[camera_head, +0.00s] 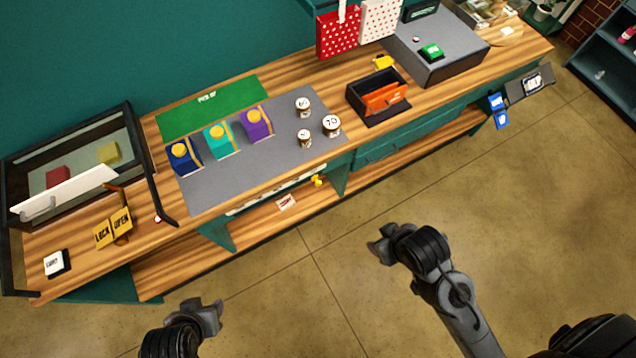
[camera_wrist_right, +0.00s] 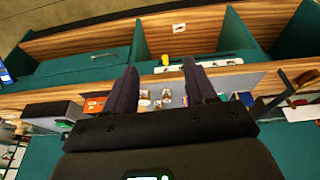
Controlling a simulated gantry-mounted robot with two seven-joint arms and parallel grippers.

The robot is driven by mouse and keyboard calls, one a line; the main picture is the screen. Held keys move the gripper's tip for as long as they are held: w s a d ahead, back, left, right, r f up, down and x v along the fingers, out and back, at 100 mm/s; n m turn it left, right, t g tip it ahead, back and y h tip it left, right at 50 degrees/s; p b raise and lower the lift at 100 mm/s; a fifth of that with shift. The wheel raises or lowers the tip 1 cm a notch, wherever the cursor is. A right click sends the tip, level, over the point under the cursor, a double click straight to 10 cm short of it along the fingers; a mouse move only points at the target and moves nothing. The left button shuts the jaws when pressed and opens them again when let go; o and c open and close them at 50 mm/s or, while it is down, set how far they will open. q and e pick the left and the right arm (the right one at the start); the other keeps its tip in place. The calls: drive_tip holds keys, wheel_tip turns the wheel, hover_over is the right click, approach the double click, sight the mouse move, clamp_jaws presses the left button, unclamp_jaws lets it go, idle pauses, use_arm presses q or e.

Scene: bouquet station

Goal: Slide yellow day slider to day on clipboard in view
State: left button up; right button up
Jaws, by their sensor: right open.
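The yellow day slider (camera_head: 317,181) sits at the right end of a pale strip (camera_head: 275,191) on the counter's front edge. In the right wrist view the yellow slider (camera_wrist_right: 165,60) shows between my fingertips in the picture, farther off. My right gripper (camera_head: 380,246) is open and empty over the floor, in front of the counter and apart from the slider. It also shows in the right wrist view (camera_wrist_right: 160,68). My left gripper (camera_head: 210,308) is low over the floor; its jaw opening is unclear. I cannot identify the clipboard for certain or read its day.
Three coloured boxes with yellow tops, including a purple one (camera_head: 257,124), and several jars (camera_head: 331,126) stand on the grey mat (camera_head: 215,190). A small card (camera_head: 287,202) lies on the lower shelf. A dark panel (camera_head: 517,93) projects at right. The floor in front is clear.

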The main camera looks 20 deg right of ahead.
drive_tip(key=w+a+f+t+y+b, duration=0.1)
drive_tip(key=w+a+f+t+b, duration=0.1)
drive_tip(key=w+f+t+b, duration=0.9)
drive_tip(key=t+y+b, duration=0.1)
drive_tip(key=t+b, duration=0.2)
drive_tip(key=b, duration=2.4)
approach(319, 185)
wheel_tip(319, 185, up, 4)
drive_tip(key=s, duration=0.2)
wheel_tip(319, 185, down, 4)
drive_tip(key=w+b, duration=0.2)
drive_tip(key=b, duration=0.4)
drive_tip(key=w+b, duration=0.1)
drive_tip(key=w, duration=0.2)
drive_tip(key=w+b, duration=0.1)
drive_tip(key=w, duration=0.3)
drive_tip(key=w+a, duration=0.1)
drive_tip(key=w, duration=0.2)
drive_tip(key=shift+w+a+f+b, duration=0.1)
drive_tip(key=shift+w+f+b, duration=0.05)
drive_tip(key=shift+w+b, duration=0.2)
drive_tip(key=shift+s, duration=0.1)
clamp_jaws()
